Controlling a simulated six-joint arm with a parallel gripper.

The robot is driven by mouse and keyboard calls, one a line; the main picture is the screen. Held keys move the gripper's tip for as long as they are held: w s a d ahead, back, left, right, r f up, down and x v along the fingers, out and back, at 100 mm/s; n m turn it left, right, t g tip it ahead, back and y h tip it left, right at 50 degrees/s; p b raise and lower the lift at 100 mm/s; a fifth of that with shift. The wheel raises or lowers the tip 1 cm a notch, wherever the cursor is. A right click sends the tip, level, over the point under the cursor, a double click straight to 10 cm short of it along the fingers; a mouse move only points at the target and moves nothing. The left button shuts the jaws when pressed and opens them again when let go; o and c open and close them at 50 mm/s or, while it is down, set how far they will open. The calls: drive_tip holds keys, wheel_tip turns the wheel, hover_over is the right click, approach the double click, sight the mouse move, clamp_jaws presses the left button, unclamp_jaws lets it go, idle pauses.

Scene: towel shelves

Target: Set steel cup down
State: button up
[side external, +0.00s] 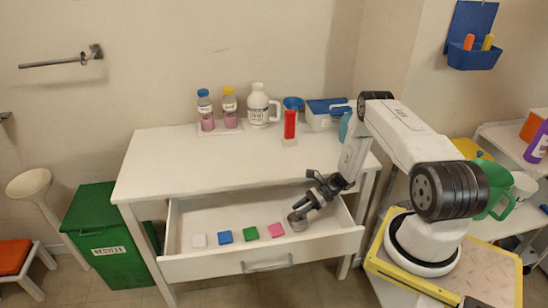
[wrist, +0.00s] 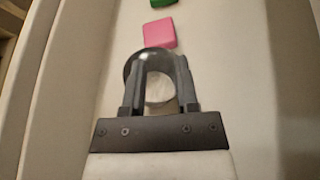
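The steel cup (side external: 297,222) is a small grey metal cup at the right end of the open drawer (side external: 330,243), beside the pink block. It also shows in the wrist view (wrist: 158,90), round and open towards the camera. My gripper (side external: 304,208) reaches down into the drawer from the right. In the wrist view its two fingers (wrist: 161,80) lie on either side of the cup and look closed on it. I cannot tell whether the cup's base touches the drawer floor.
A pink block (side external: 276,230), green block (side external: 250,233), blue block (side external: 224,237) and white block (side external: 199,240) lie in a row in the drawer. The drawer's back half is clear. Bottles, a white jug (side external: 260,106) and a red cylinder (side external: 290,124) stand on the tabletop above.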

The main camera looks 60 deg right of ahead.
drive_tip(key=shift+r, duration=0.1)
drive_tip(key=shift+r, duration=0.45)
drive_tip(key=v, duration=0.7)
drive_tip(key=shift+s+d, duration=0.15)
drive_tip(key=shift+d, duration=0.05)
drive_tip(key=shift+r, duration=0.15)
idle(0.6)
